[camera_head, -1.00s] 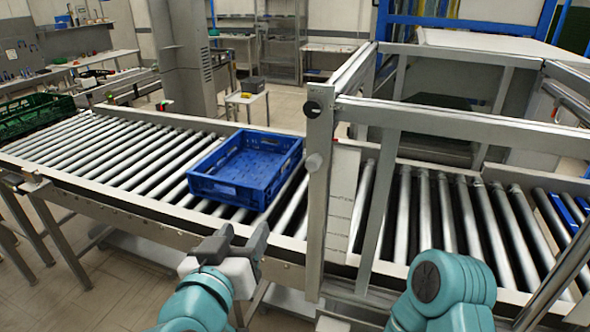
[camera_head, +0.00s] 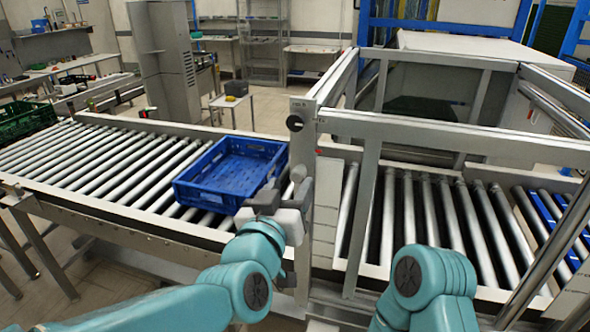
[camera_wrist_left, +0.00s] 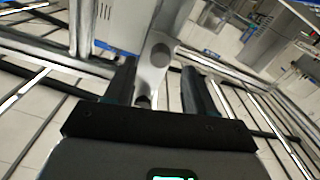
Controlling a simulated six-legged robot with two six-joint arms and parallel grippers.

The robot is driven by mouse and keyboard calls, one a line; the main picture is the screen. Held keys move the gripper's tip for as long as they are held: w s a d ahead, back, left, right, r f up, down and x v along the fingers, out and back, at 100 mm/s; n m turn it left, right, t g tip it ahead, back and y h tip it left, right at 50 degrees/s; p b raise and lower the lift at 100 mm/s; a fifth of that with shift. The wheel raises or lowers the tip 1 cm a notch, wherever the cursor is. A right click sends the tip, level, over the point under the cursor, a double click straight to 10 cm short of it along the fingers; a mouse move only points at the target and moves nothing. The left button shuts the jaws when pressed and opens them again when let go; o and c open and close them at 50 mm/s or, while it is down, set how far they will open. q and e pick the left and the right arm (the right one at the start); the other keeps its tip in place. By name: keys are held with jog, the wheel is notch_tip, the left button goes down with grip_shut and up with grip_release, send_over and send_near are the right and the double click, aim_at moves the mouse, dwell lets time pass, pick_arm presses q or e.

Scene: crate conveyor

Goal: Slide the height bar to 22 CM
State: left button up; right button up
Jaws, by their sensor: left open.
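The height bar (camera_head: 450,136) is a grey metal beam running across the conveyor from an upright post (camera_head: 302,148). A dark round knob (camera_head: 294,124) and a paler round knob (camera_head: 298,173) sit on the post. A pale strip (camera_head: 328,212) stands beside the post; its markings are too small to read. My left gripper (camera_head: 284,196) is open at the post, just below the paler knob. In the left wrist view, a grey metal part with a round knob (camera_wrist_left: 161,55) shows between and beyond the open fingers. Contact cannot be told. My right gripper is out of view.
A blue crate (camera_head: 200,196) sits on the rollers left of the post, close to my left gripper. A green crate (camera_head: 28,121) stands at the far left. Rollers (camera_head: 440,215) continue right, under the bar. My right forearm is at the lower right.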

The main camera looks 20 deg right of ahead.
aim_at(296, 177)
pick_arm(q)
jog(key=shift+p+x, duration=0.5)
jog(key=shift+x, duration=1.45)
grip_shut()
notch_tip(296, 177, down, 18)
jog(key=b, duration=1.8)
grip_release()
